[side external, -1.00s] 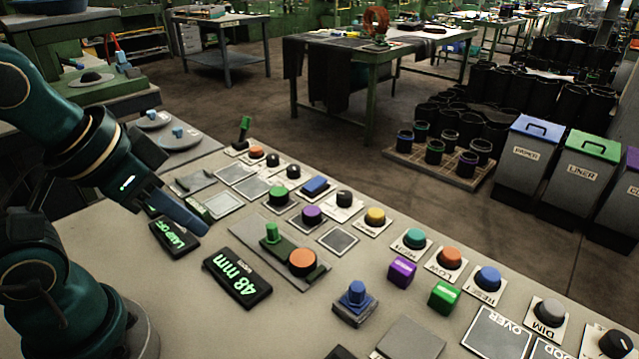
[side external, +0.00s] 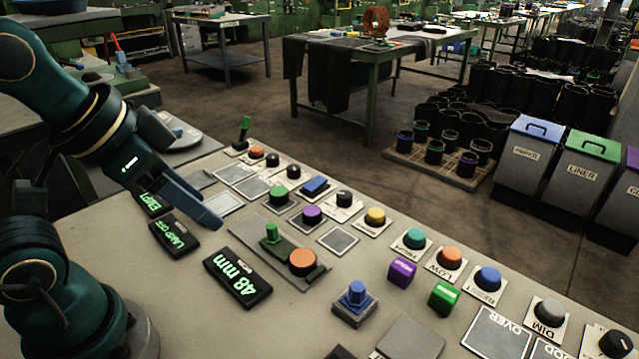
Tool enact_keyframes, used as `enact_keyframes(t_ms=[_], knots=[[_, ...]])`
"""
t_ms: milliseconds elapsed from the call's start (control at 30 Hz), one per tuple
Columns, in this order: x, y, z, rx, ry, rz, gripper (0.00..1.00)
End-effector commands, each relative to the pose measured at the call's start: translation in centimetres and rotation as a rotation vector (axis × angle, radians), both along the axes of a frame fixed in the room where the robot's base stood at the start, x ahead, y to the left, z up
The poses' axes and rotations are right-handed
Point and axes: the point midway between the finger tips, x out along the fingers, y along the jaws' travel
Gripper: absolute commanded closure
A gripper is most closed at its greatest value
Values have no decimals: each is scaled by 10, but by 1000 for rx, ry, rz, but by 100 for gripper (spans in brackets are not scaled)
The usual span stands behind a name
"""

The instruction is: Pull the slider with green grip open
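The slider's green grip (side external: 271,233) is an upright peg on a dark green track plate (side external: 283,251) set in the grey panel. A large orange round knob (side external: 303,262) sits on the same plate, to the right of the grip. My gripper (side external: 212,222) points down and to the right, left of the green grip and apart from it. Its blue-grey fingers overlap in this view, so the gap between them is hidden. I see nothing held in it.
A blue knob (side external: 355,297) stands to the right. Bare panel lies at the front.

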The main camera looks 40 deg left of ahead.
Motion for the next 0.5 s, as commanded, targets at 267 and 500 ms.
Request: enact_keyframes(t_ms=[267,500], knots=[[52,8,10,83,110,-138,45],[102,20,-14,114,252,-230,45]])
